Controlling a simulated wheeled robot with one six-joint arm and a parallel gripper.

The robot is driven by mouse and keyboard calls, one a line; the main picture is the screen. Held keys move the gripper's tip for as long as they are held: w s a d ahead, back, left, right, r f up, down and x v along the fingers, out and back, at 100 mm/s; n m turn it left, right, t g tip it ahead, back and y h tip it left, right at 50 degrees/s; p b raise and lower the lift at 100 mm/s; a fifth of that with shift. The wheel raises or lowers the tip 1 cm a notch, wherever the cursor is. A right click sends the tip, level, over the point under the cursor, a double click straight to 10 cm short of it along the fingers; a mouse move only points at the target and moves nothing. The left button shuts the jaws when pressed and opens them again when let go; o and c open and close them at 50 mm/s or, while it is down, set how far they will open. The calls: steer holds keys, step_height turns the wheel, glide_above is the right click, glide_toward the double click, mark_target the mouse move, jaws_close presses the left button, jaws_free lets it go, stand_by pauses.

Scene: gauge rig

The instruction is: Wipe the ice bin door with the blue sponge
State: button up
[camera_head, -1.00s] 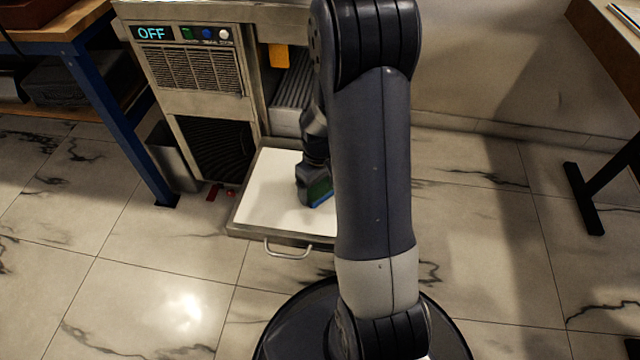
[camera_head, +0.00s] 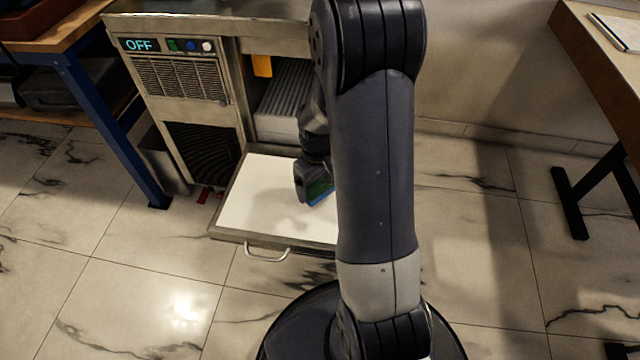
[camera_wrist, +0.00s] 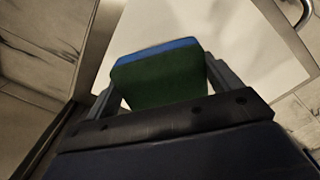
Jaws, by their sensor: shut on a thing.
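The ice bin door (camera_head: 262,205) is folded down and lies open, its white inner face up and its metal handle at the front edge. The blue sponge (camera_head: 320,192), with a green side, is over the door's white face; I cannot tell whether it touches. My gripper (camera_head: 312,188) is shut on the sponge. In the wrist view the sponge (camera_wrist: 160,76) sits between the two fingers of my gripper (camera_wrist: 160,90), with the white door face (camera_wrist: 225,30) beyond it. My arm hides the right part of the door in the head view.
The ice machine (camera_head: 180,85) stands behind the door, its display reading OFF, with its bin opening (camera_head: 280,105) showing. A blue-legged bench (camera_head: 110,125) is at left and a dark-legged table (camera_head: 590,60) at right. The tiled floor in front is clear.

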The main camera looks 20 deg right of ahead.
steer(key=shift+r+p, duration=1.25)
steer(key=shift+r, duration=0.65)
